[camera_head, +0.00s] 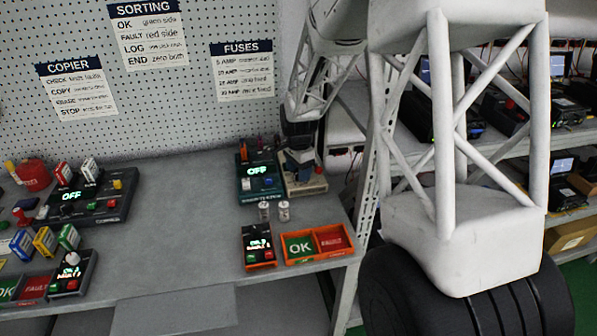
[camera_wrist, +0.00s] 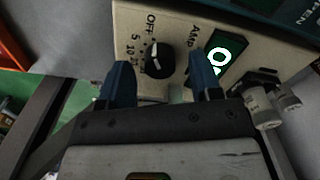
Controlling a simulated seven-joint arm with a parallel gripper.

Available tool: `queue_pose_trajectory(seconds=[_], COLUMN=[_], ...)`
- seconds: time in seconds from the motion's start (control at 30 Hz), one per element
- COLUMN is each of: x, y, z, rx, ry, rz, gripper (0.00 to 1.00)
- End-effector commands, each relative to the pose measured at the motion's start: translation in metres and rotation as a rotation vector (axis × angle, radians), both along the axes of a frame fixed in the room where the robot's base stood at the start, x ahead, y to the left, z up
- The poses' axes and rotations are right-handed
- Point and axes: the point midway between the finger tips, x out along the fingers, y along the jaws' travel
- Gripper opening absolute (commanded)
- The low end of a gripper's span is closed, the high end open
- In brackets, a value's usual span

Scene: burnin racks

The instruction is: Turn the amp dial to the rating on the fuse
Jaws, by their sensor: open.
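The black amp dial (camera_wrist: 159,60) sits on a beige panel (camera_wrist: 188,17) in the wrist view, with OFF, 5, 10 and further marks around it. A white line on the dial seems to point towards OFF. A small dark display (camera_wrist: 218,57) beside it shows a white 0. My gripper (camera_wrist: 162,78) is open and empty, its two blue fingers on either side of the dial's near edge; contact cannot be told. Two small pale cylinders, perhaps fuses, stand on the bench (camera_head: 264,211) (camera_head: 284,210); no rating is legible. My gripper (camera_head: 300,158) hides much of the beige device (camera_head: 305,187) in the head view.
A dark-green box (camera_head: 259,185) reading OFF stands close left of the gripper. In front are an orange OK/FAULT tray (camera_head: 318,258) and a small display box (camera_head: 258,247). A FUSES chart (camera_head: 243,72) hangs behind. The middle of the bench is clear.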

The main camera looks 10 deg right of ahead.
Motion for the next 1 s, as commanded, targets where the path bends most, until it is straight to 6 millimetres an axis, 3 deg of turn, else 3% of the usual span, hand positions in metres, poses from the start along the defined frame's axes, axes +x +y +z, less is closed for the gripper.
queue_pose_trajectory(seconds=[0.43,0.77,1.0], x=[-0.0001,-0.0001,0.0], y=[0.0001,0.0,0.0], z=[-0.0073,-0.0071,-0.0068], rx=[0.0,0.0,0.0], ry=[0.0,0.0,0.0], rz=[0.0,0.0,0.013], gripper=[0.59,0.1,0.1])
